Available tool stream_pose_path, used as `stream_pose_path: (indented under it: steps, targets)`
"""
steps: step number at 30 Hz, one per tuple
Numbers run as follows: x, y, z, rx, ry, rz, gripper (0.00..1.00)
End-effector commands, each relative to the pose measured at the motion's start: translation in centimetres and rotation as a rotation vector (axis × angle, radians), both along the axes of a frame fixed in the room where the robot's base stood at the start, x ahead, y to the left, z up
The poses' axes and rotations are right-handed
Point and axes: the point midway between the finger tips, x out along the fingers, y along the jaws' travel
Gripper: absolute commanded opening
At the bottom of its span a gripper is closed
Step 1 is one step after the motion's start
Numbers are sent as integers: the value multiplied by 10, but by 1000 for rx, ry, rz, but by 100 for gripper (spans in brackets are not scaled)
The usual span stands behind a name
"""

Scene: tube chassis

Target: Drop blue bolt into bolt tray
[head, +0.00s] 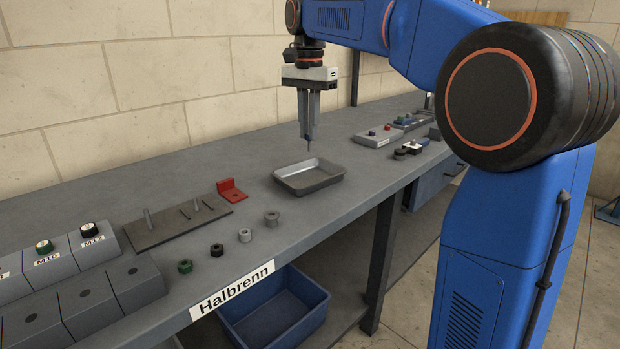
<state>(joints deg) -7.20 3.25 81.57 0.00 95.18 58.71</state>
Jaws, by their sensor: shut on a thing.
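My gripper (308,137) points straight down over the back part of the metal bolt tray (325,184). The shank's tip appears to be above the tray floor, but the exact height is hard to tell. The tray is shallow, grey and rectangular, with sloped walls, and looks empty. It stands on the grey bench.
A red bracket (232,190) and a dark plate with a pin (176,222) lie left of the tray. Several nuts and spacers line the front edge. Labelled blocks (89,245) stand at left. Small fixtures (378,137) stand behind right. A blue bin (274,311) sits below.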

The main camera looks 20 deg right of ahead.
Motion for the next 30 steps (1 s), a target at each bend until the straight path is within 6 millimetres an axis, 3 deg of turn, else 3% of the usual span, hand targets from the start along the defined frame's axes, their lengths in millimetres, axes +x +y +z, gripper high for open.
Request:
stream_pose_path:
  steps: [14,30]
  targets:
    - [-13,-16,-21,0,2,-2,0]
    - [-13,-15,-69,-1,1,-2,0]
